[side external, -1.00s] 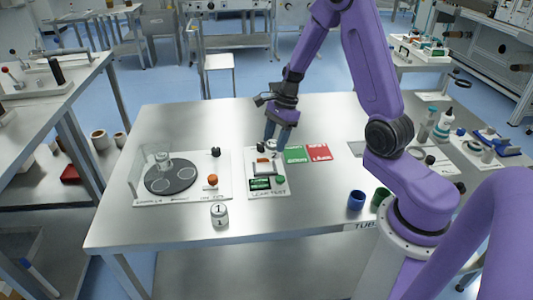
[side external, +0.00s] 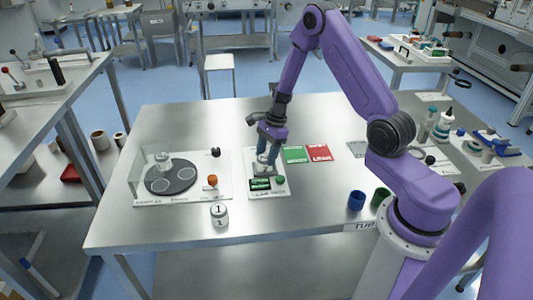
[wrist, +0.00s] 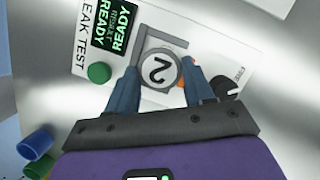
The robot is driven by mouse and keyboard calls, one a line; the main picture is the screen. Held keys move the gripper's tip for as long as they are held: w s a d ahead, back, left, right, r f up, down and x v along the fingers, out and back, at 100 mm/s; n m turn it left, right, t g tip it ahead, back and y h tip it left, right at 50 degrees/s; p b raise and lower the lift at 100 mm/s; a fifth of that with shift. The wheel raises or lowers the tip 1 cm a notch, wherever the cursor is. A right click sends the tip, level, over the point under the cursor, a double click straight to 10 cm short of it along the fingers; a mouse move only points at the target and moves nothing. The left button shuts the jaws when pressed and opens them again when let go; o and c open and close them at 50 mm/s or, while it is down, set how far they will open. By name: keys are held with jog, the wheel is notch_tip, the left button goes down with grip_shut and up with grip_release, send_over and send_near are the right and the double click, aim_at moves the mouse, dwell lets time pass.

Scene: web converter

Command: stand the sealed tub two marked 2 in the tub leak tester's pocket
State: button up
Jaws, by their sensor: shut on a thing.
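The sealed tub marked 2 (wrist: 158,72) is round with a pale lid and grey rim. In the wrist view it sits between the two blue fingers of my gripper (wrist: 161,75), which is shut on it. The tub leak tester (side external: 268,192) is a white plate with a green READY display (wrist: 115,25) and a green button (wrist: 99,73). A grey angled bracket (wrist: 174,43) borders the tub on its upper side in the wrist view. My gripper (side external: 266,166) points down over the tester. Whether the tub's base touches the plate is hidden.
A tub marked 1 (side external: 219,215) stands at the table's front. A turntable station (side external: 140,198) with another tub (side external: 163,160) is left of the tester. Green (side external: 296,155) and red (side external: 319,152) cards lie to its right. A blue cup (side external: 356,201) and green cup (side external: 379,198) stand farther right.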

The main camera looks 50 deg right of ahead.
jog(key=shift+f, duration=0.15)
jog(key=o, duration=1)
jog(key=shift+c, duration=0.2)
jog(key=w+v, duration=0.1)
jog(key=v, duration=1)
jog(key=s+a+r+n+g, duration=0.1)
jog(key=s+a+r+n, duration=0.4)
jog(key=a+n, duration=0.4)
jog(key=s+a+r+n+h, duration=0.1)
jog(key=s+a+r+n, duration=0.1)
jog(key=s+a+n, duration=0.55)
jog(key=s+a+r+n+h, duration=0.1)
jog(key=s+n, duration=0.7)
jog(key=s, duration=0.1)
jog(key=s+a+r+n, duration=0.1)
jog(key=s+r+n, duration=0.1)
jog(key=s+n, duration=0.7)
jog(key=shift+s+h, duration=0.35)
jog(key=shift+h, duration=0.05)
